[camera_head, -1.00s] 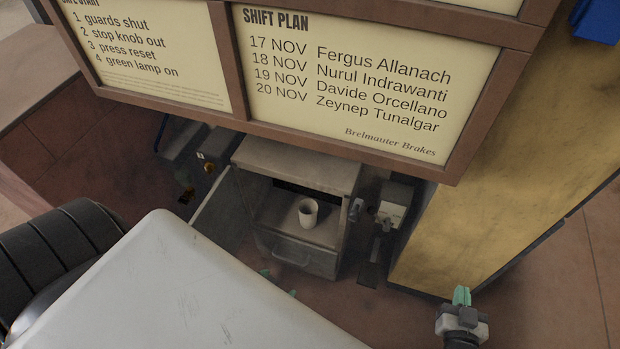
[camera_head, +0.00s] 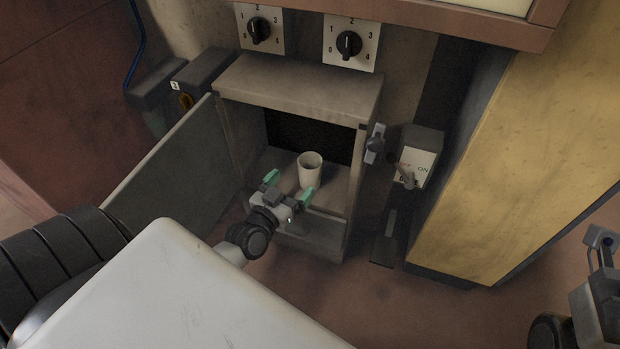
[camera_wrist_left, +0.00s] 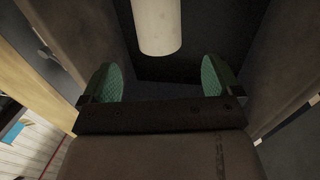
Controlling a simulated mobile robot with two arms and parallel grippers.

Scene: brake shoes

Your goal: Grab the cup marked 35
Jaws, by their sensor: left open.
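A plain pale cup (camera_head: 311,172) stands upright inside an open cabinet (camera_head: 298,90), on its floor near the front. No marking can be read on it. My left gripper (camera_head: 289,188) is open and empty at the cabinet's front, its green fingertips just before and below the cup. In the left wrist view the cup (camera_wrist_left: 157,25) shows ahead of the two spread fingertips (camera_wrist_left: 160,80), roughly centred between them and not gripped. Part of my right arm's end (camera_head: 597,290) shows at the right edge; its fingers cannot be made out.
The cabinet's door (camera_head: 175,175) stands open to the left. A lever switch box (camera_head: 417,158) is on the right, beside a yellowish panel (camera_head: 520,150). Two numbered dials (camera_head: 348,44) are above. A drawer-like front (camera_head: 310,238) lies below the opening.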

